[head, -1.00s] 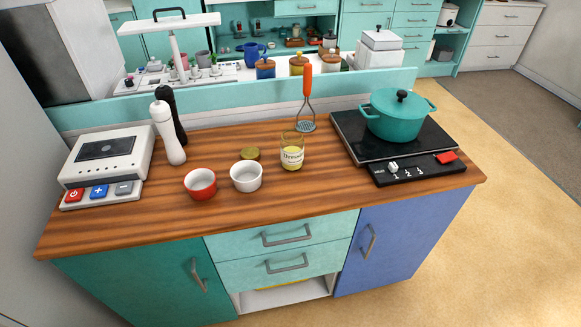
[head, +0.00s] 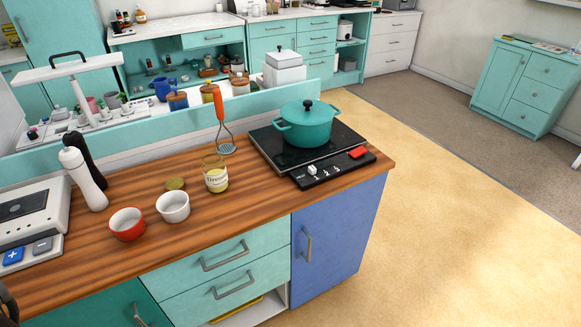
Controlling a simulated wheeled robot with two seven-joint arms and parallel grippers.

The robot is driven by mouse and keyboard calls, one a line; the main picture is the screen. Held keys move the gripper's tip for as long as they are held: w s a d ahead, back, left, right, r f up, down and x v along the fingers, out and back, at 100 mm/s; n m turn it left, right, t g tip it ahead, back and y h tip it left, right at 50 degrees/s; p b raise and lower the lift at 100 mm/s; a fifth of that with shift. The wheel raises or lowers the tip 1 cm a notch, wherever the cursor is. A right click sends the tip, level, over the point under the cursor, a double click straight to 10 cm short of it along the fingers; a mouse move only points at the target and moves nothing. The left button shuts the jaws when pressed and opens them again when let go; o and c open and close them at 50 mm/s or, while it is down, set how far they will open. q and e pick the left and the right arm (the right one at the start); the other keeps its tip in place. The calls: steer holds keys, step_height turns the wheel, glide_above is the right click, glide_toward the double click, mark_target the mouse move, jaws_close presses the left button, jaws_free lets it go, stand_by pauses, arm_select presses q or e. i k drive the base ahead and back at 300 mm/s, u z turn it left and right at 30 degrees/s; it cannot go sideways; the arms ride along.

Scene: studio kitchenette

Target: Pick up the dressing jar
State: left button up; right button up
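The dressing jar (head: 216,176) is a clear glass jar with a white label and pale yellow dressing in its lower part. It stands upright and open on the wooden counter (head: 255,205) in the head view. A round olive-gold lid (head: 175,184) lies flat on the counter to the left of the jar. Neither gripper can be made out. A dark shape sits at the lower left picture edge, too cut off to identify.
A white ramekin (head: 173,207) and a red one (head: 127,224) stand left of the jar. An orange-handled masher (head: 221,112) stands behind it. A teal pot (head: 306,125) sits on the black hob (head: 270,146) to the right. White and black mills (head: 88,182) stand further left.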

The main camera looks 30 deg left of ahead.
mark_target(213, 166)
steer(key=z, duration=0.45)
steer(key=i, duration=1.15)
steer(key=u, duration=0.95)
